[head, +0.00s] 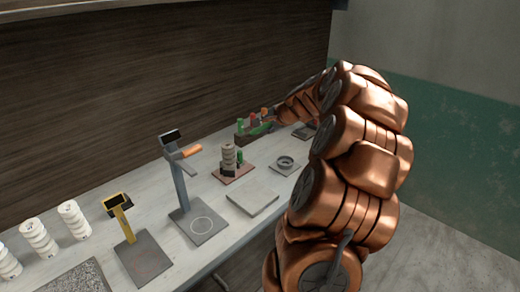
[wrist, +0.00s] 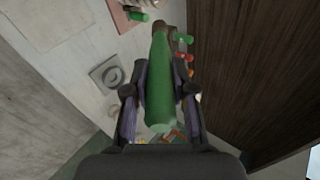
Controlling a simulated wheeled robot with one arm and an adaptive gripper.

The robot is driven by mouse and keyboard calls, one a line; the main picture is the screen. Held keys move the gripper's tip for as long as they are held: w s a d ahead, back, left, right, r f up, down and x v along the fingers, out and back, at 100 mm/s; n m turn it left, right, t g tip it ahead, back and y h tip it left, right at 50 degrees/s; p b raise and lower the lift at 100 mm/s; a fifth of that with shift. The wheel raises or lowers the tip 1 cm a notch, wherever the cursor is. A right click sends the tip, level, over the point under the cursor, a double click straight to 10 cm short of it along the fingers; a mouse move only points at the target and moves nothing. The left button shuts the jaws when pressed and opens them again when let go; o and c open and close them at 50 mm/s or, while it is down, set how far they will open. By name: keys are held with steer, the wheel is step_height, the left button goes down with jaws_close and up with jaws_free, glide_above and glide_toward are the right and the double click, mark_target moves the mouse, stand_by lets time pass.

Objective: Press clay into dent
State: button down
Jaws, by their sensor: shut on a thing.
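My gripper (wrist: 162,78) is shut on a long green tool (wrist: 163,100), which looks like a handle, in the wrist view. One jaw is on each side of it; the tool's far end is hard to make out. In the head view my arm reaches to the far end of the bench, by a rack (head: 257,131) of coloured handles, and my jaws cannot be made out there. A stack of pale rounded pieces (head: 229,157), possibly clay, stands on a red-brown base (head: 233,174) with a dark green-topped item beside it. No dent can be made out.
A grey plate with a ring (head: 285,163) lies right of the stack; it also shows in the wrist view (wrist: 108,75). A pale flat slab (head: 252,198), a grey stand (head: 183,193), a yellow stand (head: 125,222) and ribbed white cylinders (head: 38,238) occupy the bench. A dark wall (head: 150,75) runs behind.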

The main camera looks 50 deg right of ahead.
steer(key=shift+a+f, duration=0.15)
steer(key=shift+f, duration=0.25)
steer(key=shift+w+a+f+b, duration=0.1)
steer(key=shift+w+f+b, duration=0.15)
steer(key=shift+f+b, duration=0.35)
step_height(320, 180, down, 7)
steer(key=b, duration=0.7)
steer(key=shift+f, duration=0.1)
steer(key=b+x, duration=0.1)
steer(key=x, duration=0.5)
steer(key=shift+w+a+r, duration=0.35)
steer(key=shift+r, duration=0.05)
steer(key=shift+w+f+b, duration=0.35)
steer(key=shift+w+f, duration=0.05)
steer(key=shift+f, duration=0.15)
steer(key=shift+w+a, duration=0.1)
steer(key=shift+w, duration=0.2)
stand_by(1.8)
